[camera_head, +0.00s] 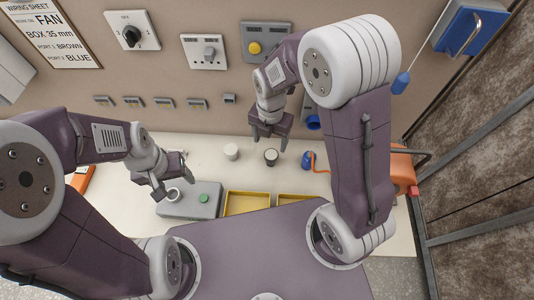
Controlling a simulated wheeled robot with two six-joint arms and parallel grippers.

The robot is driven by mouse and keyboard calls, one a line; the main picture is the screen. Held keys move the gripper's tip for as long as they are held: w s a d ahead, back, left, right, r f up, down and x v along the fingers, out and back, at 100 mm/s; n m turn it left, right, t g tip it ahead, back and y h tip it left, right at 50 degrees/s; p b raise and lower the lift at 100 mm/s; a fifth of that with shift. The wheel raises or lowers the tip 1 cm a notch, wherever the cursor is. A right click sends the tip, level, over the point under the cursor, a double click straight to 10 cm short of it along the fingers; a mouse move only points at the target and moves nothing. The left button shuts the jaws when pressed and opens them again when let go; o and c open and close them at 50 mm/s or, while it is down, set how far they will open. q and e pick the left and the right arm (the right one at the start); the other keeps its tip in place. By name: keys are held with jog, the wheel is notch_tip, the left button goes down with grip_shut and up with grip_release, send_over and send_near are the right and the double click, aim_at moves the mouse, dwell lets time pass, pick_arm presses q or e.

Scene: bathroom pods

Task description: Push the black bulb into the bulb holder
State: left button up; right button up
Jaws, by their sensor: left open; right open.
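A small dark-rimmed round piece (271,157), which looks like the black bulb, stands on the pale counter. My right gripper (269,143) is open just behind and above it, and I cannot tell whether it touches it. A grey box (188,208) with a white ring-shaped socket (173,195) and a green button (203,198) sits at the front left; the socket looks like the bulb holder. My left gripper (174,187) is open and empty over the box's left end, close to the socket and partly covering it.
A white round piece (231,151) stands left of the dark one. Yellow trays (246,203) lie at the front. The wall carries a switch (131,33), a socket plate (204,52) and a yellow button (255,48).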

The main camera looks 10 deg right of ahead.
aim_at(271, 155)
jog(key=f, duration=0.4)
jog(key=shift+w+d, duration=0.1)
jog(key=shift+w, duration=0.3)
jog(key=f, duration=0.2)
jog(key=s+f, duration=0.1)
jog(key=f, duration=0.1)
jog(key=shift+s+d+f+p, duration=0.1)
jog(key=shift+d+f+p, duration=0.1)
jog(key=shift+f+p, duration=0.15)
jog(key=shift+w+a+f, duration=0.1)
jog(key=shift+w+f, duration=0.15)
jog(key=shift+s, duration=0.1)
jog(key=c, duration=1.4)
